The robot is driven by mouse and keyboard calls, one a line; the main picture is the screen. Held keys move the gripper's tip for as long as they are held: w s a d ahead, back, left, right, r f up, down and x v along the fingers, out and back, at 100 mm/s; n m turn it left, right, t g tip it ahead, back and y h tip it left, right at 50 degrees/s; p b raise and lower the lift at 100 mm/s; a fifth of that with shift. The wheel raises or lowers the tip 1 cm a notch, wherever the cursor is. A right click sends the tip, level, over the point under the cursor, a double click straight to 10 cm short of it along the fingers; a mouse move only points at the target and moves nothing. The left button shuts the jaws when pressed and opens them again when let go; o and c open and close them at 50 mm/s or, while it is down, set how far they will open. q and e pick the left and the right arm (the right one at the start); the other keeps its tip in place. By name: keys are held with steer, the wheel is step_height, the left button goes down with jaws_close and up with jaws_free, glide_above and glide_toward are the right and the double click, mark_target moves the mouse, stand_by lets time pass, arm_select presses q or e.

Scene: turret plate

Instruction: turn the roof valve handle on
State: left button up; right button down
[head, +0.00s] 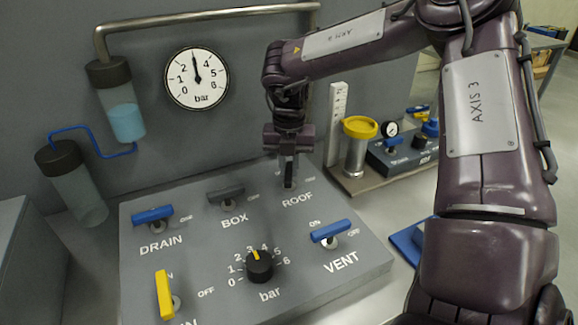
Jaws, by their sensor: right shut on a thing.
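A grey sloped valve panel (205,255) carries several labelled handles and a dial. My right gripper (289,182) points down at the ROOF position in the panel's back right part. It is shut on the roof valve handle, which the fingers mostly hide, so I cannot tell its angle. The ON and OFF marks there are partly covered too. My left gripper is not in view.
Nearby are the blue drain handle (152,214), dark box handle (226,194), blue vent handle (330,231), yellow handle (163,295) and black bar knob (260,266). A round gauge (197,78) reads about 3. A yellow-topped cylinder (357,150) stands right.

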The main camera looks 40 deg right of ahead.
mark_target(289, 171)
steer(key=n, duration=0.5)
steer(key=shift+n, duration=0.4)
stand_by(0.4)
steer(key=c, duration=1.4)
jaws_free()
steer(key=shift+o, duration=0.2)
steer(key=shift+r, duration=3.95)
